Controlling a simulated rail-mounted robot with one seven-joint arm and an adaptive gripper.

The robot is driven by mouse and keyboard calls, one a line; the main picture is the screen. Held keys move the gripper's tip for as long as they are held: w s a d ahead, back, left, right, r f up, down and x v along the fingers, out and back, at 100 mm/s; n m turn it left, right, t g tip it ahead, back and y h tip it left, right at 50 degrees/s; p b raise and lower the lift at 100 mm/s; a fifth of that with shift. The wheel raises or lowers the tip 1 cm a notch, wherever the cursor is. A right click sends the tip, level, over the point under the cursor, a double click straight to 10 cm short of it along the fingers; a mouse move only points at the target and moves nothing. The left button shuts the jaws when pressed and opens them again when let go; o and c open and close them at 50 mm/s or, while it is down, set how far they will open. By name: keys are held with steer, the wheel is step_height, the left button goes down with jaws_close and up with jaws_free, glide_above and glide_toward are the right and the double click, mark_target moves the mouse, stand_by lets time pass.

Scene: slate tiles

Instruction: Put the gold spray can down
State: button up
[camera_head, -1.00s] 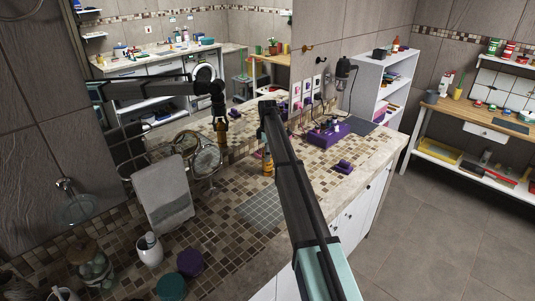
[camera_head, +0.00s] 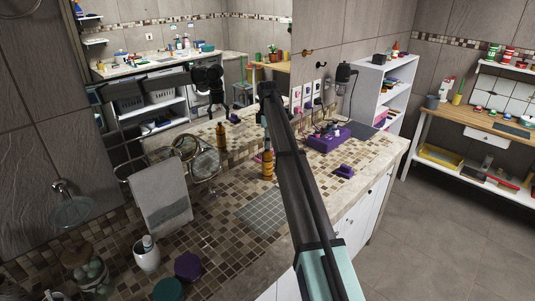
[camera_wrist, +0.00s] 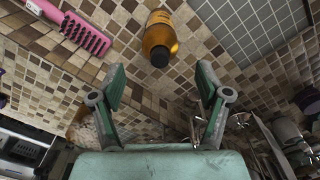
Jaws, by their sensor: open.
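The gold spray can (camera_head: 267,163) stands upright on the mosaic-tiled counter, just behind a grey grid mat (camera_head: 265,214). In the wrist view the can (camera_wrist: 160,32) shows its dark cap beyond my open fingers. My gripper (camera_wrist: 160,88) is open and empty, with clear space between its fingers and the can. In the head view the gripper itself is hidden by my arm, but its mirror reflection hangs above and apart from the can's reflection.
A pink brush (camera_wrist: 75,29) lies near the can in the wrist view. A purple box (camera_head: 327,138) and a small purple item (camera_head: 344,171) are to the right on the counter. A round mirror (camera_head: 205,165) and a towel (camera_head: 162,198) stand to the left.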

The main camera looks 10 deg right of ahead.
steer(key=shift+r+b, duration=0.3)
steer(key=shift+r, duration=1.45)
